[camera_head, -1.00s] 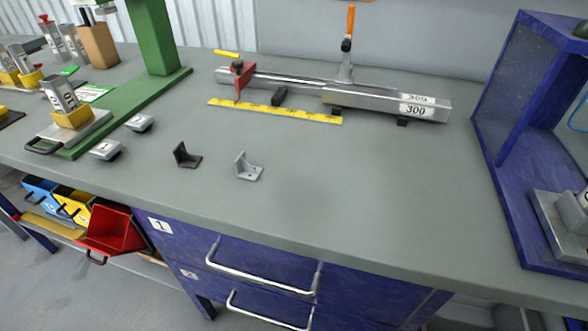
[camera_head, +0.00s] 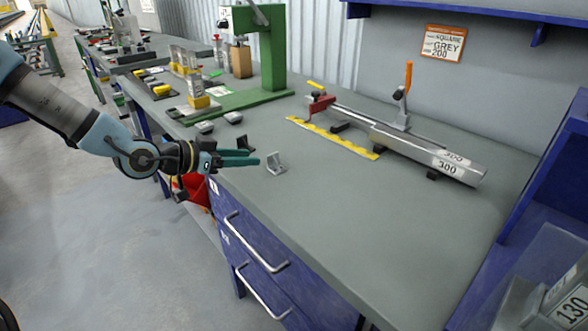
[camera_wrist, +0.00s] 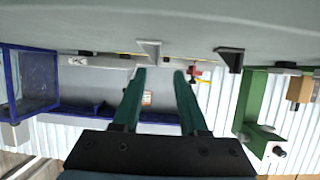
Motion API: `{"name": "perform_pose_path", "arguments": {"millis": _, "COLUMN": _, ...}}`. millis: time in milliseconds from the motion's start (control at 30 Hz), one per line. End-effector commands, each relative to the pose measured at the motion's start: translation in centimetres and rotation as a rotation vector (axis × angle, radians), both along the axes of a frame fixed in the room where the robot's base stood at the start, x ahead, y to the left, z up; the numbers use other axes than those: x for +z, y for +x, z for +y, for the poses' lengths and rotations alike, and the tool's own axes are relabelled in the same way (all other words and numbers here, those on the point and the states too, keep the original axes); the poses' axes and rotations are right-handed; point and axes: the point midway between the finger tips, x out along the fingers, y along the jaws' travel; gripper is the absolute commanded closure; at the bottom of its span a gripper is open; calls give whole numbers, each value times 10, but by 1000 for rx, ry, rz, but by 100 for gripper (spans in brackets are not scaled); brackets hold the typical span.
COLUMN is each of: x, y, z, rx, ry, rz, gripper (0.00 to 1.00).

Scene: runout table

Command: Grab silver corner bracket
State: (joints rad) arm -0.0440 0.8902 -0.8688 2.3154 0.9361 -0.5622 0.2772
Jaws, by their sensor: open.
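The silver corner bracket (camera_head: 276,164) stands on the grey bench top near its front edge. In the wrist view, which is upside down, the bracket (camera_wrist: 150,47) shows just beyond the fingertips, roughly in line with the gap between them. My gripper (camera_head: 257,157) comes in from the left with its green fingers pointing at the bracket, apart from it. In the wrist view the gripper (camera_wrist: 160,73) is open, with nothing between its fingers. A dark corner bracket (camera_head: 245,143) stands behind the gripper, partly hidden by it; it also shows in the wrist view (camera_wrist: 230,59).
A yellow rule (camera_head: 332,137) and a long silver bar marked 300 (camera_head: 430,157) lie behind the bracket. A green stand (camera_head: 270,55) is at the back left and a blue shelf frame (camera_head: 540,190) at the right. The bench top (camera_head: 370,215) right of the bracket is clear.

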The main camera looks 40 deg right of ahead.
Motion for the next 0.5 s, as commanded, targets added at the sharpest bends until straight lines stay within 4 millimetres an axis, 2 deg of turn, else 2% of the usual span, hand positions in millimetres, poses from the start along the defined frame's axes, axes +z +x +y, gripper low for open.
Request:
{"name": "perform_pose_path", "arguments": {"millis": 233, "x": -13, "y": -5, "z": -34, "rx": -3, "ry": 0, "rz": 1, "gripper": 57}}
{"name": "perform_pose_path", "arguments": {"millis": 500, "x": -20, "y": -7, "z": -53, "rx": 0, "ry": 2, "rz": 2, "gripper": 57}}
